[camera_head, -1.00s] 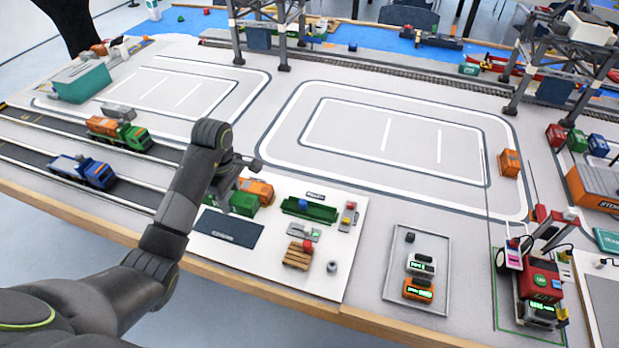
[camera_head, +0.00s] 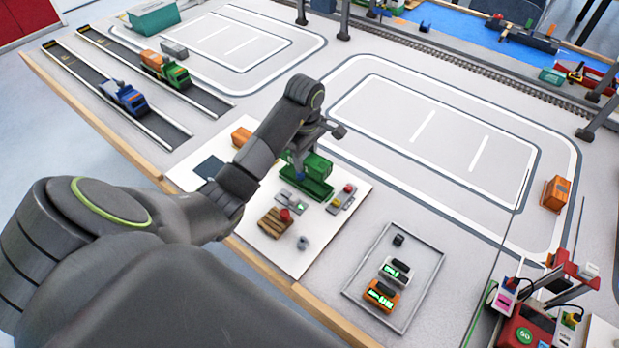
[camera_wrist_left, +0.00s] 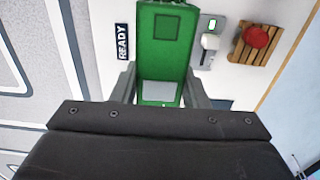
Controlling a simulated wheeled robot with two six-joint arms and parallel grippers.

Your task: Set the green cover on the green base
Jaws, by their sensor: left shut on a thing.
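My left gripper (camera_head: 301,163) is shut on the green cover (camera_head: 319,164), a box-like green block. It holds the cover at the green base (camera_head: 308,186), a long green tray on the white board. From the head view I cannot tell whether cover and base touch. In the left wrist view, the fingers (camera_wrist_left: 158,92) are either side of green material (camera_wrist_left: 165,50), with a pale grey patch near them; the boundary between cover and base is unclear there. My forearm hides part of the board. My right gripper is not in view.
Beside the base are a small panel with a red button (camera_head: 348,188), a wooden pallet (camera_head: 273,224) with a red knob and an orange block (camera_head: 240,137). A framed tray (camera_head: 352,291) with small devices lies to the right. Toy trucks (camera_head: 124,97) stand on the left lanes.

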